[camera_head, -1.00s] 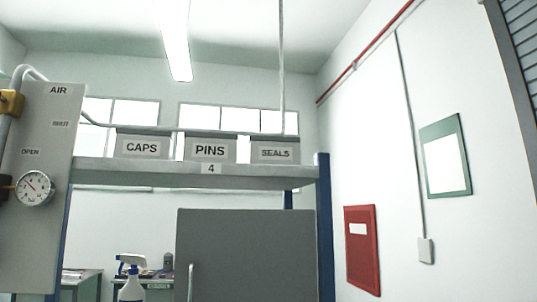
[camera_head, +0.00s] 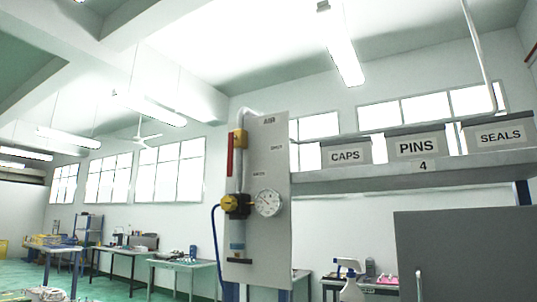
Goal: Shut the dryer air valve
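A pale upright panel (camera_head: 270,240) marked AIR stands near the middle of the head view. A vertical grey pipe runs down its left side through a yellow valve body (camera_head: 240,139). A red lever handle (camera_head: 230,156) points down from the valve, alongside the pipe. Small, blurred labels on the panel seem to read SHUT, beside the valve, and OPEN, lower down. Below are a black regulator with a yellow knob (camera_head: 230,204) and a round white gauge (camera_head: 269,203). Neither of my grippers is in view.
A shelf (camera_head: 390,182) right of the panel carries grey bins marked CAPS, PINS and SEALS. A grey board (camera_head: 465,255) stands below it. A blue hose (camera_head: 217,240) hangs left of the panel. Green-floored room with several tables (camera_head: 185,265) lies to the left.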

